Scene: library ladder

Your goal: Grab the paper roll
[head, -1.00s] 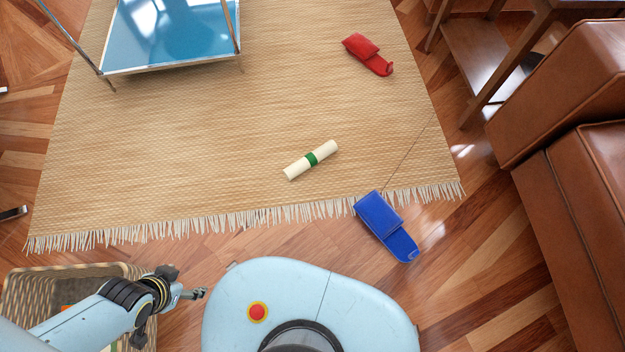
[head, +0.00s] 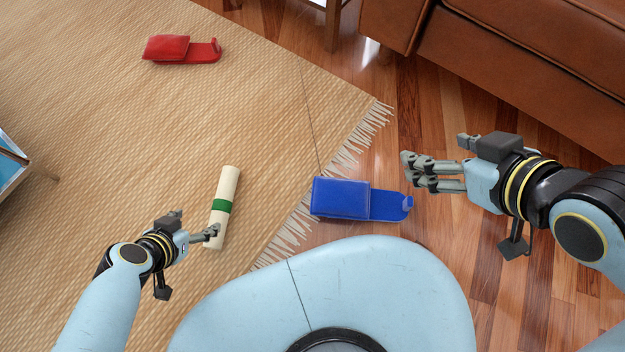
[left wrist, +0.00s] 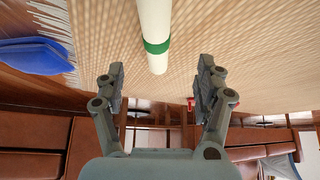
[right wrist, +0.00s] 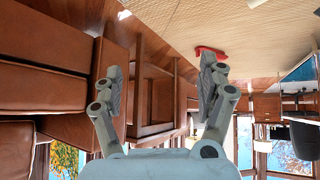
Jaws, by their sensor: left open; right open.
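The paper roll (head: 226,186) is cream with a green band and lies on the woven rug in the head view. My right gripper (head: 408,170) is open and empty, to the right of the blue case. Its fingers show apart in the right wrist view (right wrist: 160,75).
A blue case (head: 340,197) lies at the rug's fringed edge, partly on the wood floor. A red case (head: 167,48) lies on the rug (head: 110,120) at the back. A brown leather sofa (head: 520,60) stands at the upper right. The rug's middle is clear.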

